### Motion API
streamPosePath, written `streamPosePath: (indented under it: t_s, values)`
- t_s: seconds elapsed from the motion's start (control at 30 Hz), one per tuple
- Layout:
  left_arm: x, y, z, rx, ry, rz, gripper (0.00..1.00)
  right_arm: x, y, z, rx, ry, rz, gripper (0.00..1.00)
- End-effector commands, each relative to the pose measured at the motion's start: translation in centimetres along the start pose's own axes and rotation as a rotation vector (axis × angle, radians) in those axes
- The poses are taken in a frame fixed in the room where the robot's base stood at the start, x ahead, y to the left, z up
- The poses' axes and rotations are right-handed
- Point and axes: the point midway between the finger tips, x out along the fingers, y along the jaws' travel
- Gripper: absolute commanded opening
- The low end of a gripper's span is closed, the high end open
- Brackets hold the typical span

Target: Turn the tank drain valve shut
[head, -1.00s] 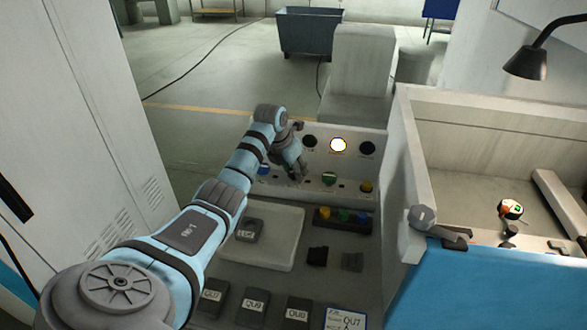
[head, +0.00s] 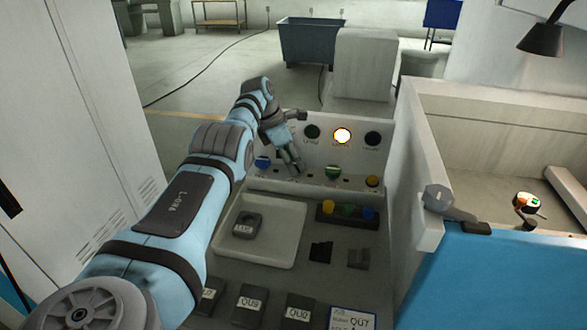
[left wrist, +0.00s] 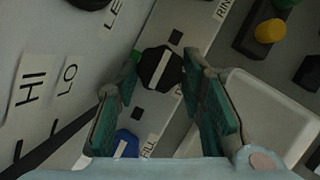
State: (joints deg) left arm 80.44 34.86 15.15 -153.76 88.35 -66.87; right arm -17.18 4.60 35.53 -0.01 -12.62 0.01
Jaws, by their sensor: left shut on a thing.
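A black knob with a white stripe (left wrist: 160,68) sits on the pale control panel, between a blue knob (left wrist: 125,143) labelled FILL and a green one (left wrist: 285,3). Its own label is mostly hidden, so I cannot read whether it is the drain valve. Its stripe runs roughly along the row of knobs. My left gripper (left wrist: 153,80) is shut on the black knob, with one green-padded finger on either side. In the head view, the left gripper (head: 290,168) reaches down to the panel and hides that knob. My right gripper is not in view.
On the panel's row are a blue knob (head: 262,162), a green knob (head: 333,173) and a yellow knob (head: 372,181). A lit white lamp (head: 342,135) is above. A white tray (head: 285,250) lies in front.

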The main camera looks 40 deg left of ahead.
Motion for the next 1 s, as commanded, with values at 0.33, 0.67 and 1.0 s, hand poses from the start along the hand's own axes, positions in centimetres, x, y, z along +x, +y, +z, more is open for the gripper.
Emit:
streamPosePath:
  t_s: [0.33,0.67,1.0]
  values:
    - [-0.11,-0.11,0.10,0.016,-0.001,-0.006,0.08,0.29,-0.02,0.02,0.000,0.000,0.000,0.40]
    - [-0.09,-0.14,0.08,0.015,-0.001,-0.007,0.56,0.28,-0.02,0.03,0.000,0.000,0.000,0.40]
    - [-0.61,-0.03,0.12,0.014,-0.002,-0.005,0.56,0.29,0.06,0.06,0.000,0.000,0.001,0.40]
